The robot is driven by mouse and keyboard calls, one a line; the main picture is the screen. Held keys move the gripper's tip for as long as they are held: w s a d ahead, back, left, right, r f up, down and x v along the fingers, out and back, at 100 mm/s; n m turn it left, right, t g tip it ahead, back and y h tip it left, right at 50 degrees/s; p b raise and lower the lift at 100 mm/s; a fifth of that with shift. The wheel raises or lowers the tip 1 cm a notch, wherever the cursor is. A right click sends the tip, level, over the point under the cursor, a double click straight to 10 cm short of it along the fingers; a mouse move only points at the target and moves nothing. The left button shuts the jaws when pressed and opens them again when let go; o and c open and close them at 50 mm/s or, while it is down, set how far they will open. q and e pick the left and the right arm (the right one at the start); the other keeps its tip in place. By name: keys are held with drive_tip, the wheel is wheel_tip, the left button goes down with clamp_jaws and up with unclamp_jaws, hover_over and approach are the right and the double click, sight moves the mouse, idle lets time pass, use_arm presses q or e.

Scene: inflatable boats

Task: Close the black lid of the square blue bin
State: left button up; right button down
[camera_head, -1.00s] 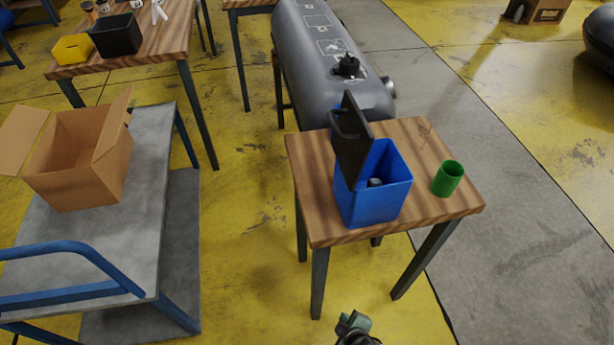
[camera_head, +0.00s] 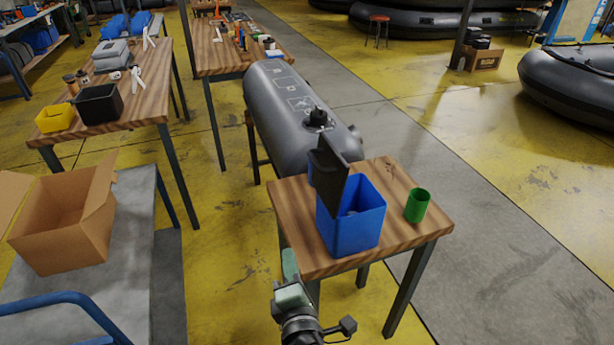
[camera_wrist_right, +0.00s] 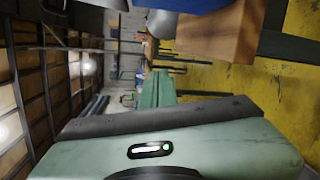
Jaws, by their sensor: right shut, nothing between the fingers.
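The square blue bin (camera_head: 352,226) stands on a small wooden table (camera_head: 420,228) in the head view. Its black lid (camera_head: 329,180) is open and stands upright along the bin's left side. My right gripper (camera_head: 290,264) is low in the head view, in front of the table's near left corner and left of the bin, touching neither bin nor lid. It is shut and empty. In the right wrist view the green gripper fingers (camera_wrist_right: 157,90) show close together. The inside of the bin is partly hidden by the lid. My left gripper is not in view.
A green cup (camera_head: 417,205) stands right of the bin on the same table. A grey inflatable tube (camera_head: 290,110) lies behind the table. A cardboard box (camera_head: 62,225) sits on a grey cart at left. Yellow floor is clear between cart and table.

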wheel_tip(320, 180, up, 12)
drive_tip(key=s+t+h, duration=0.1)
drive_tip(key=s+t, duration=0.1)
drive_tip(key=t, duration=0.1)
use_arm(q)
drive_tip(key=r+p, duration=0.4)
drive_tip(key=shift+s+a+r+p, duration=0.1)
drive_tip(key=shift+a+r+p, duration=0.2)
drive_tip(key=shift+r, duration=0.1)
use_arm(e)
drive_tip(key=w+d+r, duration=0.3)
drive_tip(key=w, duration=0.8)
drive_tip(key=shift+d+n, duration=0.35)
drive_tip(key=shift+n, duration=0.05)
drive_tip(key=shift+w, duration=0.1)
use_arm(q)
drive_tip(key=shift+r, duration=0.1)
use_arm(e)
drive_tip(key=shift+d+r, duration=0.1)
drive_tip(key=shift+r, duration=0.05)
